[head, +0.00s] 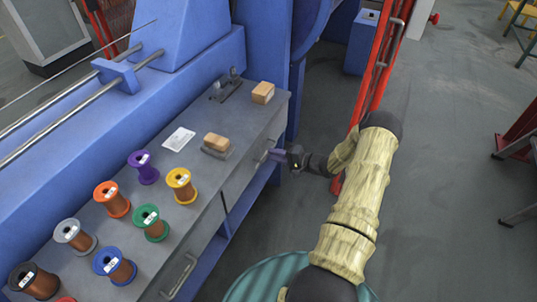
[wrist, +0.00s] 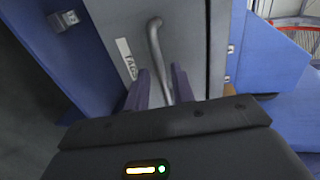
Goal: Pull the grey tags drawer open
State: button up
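The grey tags drawer (wrist: 195,45) fills the middle of the wrist view, with a white label reading TAGS (wrist: 127,58) and a bent metal bar handle (wrist: 156,50). In the head view the drawer (head: 240,182) is in the side of the grey bench, and its front looks flush. My gripper (wrist: 160,88) has one dark finger on each side of the handle, with gaps visible, so it is open around the bar.
The grey bench top (head: 185,205) holds several wire spools, a white card (head: 179,139) and tan blocks (head: 263,92). A second drawer handle (head: 180,275) is nearer. A red post (head: 375,75) stands beyond my arm.

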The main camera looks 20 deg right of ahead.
jog(key=shift+x, duration=1.8)
jog(key=shift+c, duration=0.5)
grip_shut()
jog(key=shift+s+d, duration=0.1)
jog(key=f+v, duration=0.2)
jog(key=v, duration=0.7)
jog(key=f+v, duration=0.2)
jog(key=v, duration=0.7)
jog(key=shift+s+d, duration=0.25)
jog(key=shift+s, duration=0.15)
jog(key=shift+o, duration=0.5)
grip_release()
jog(key=shift+r, duration=0.1)
